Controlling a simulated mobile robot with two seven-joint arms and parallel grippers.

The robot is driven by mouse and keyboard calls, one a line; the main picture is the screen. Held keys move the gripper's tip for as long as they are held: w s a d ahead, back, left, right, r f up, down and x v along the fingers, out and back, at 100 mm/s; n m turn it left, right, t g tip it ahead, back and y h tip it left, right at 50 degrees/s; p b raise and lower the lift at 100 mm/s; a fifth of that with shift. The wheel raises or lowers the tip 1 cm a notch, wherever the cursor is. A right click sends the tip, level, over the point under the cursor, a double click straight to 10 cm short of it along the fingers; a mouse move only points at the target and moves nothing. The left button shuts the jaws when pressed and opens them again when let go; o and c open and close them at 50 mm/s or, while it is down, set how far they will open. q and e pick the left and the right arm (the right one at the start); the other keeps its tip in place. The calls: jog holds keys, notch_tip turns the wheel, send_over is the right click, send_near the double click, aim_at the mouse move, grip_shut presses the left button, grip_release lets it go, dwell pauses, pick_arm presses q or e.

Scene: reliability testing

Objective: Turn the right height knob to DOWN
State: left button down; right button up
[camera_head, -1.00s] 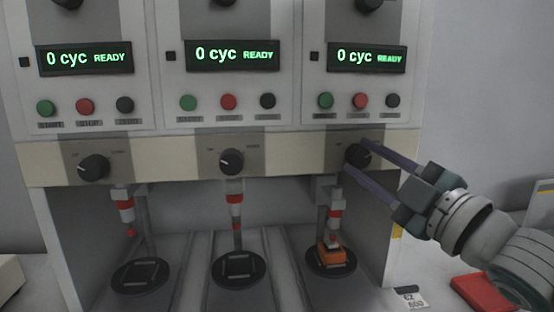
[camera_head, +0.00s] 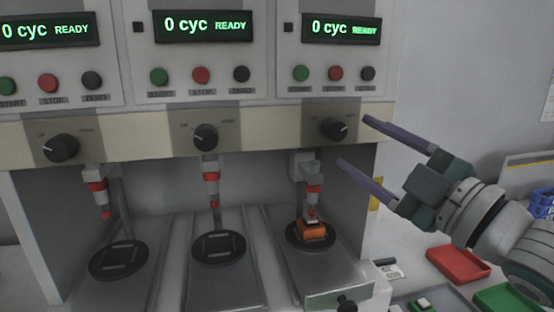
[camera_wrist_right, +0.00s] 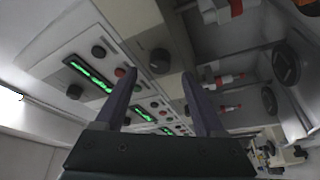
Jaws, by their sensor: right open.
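The right height knob (camera_head: 334,129) is a round black knob on the cream beam under the right display. Its pointer seems to lean toward the right-hand label, but it is small. My right gripper (camera_head: 353,141) is open and empty, its two purple fingers just to the right of the knob and apart from it. In the right wrist view the open fingers (camera_wrist_right: 162,75) show with a black knob (camera_wrist_right: 160,61) beyond the gap between their tips. My left gripper is not in view.
The middle knob (camera_head: 205,138) and left knob (camera_head: 61,149) sit on the same beam. An orange block (camera_head: 314,231) lies on the right station's round plate under a red-and-white plunger. A red tray (camera_head: 458,265) and green tray (camera_head: 506,299) stand at the lower right.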

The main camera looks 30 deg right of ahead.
jog(key=v, duration=0.5)
jog(key=shift+s+b, duration=0.3)
jog(key=shift+b, duration=0.1)
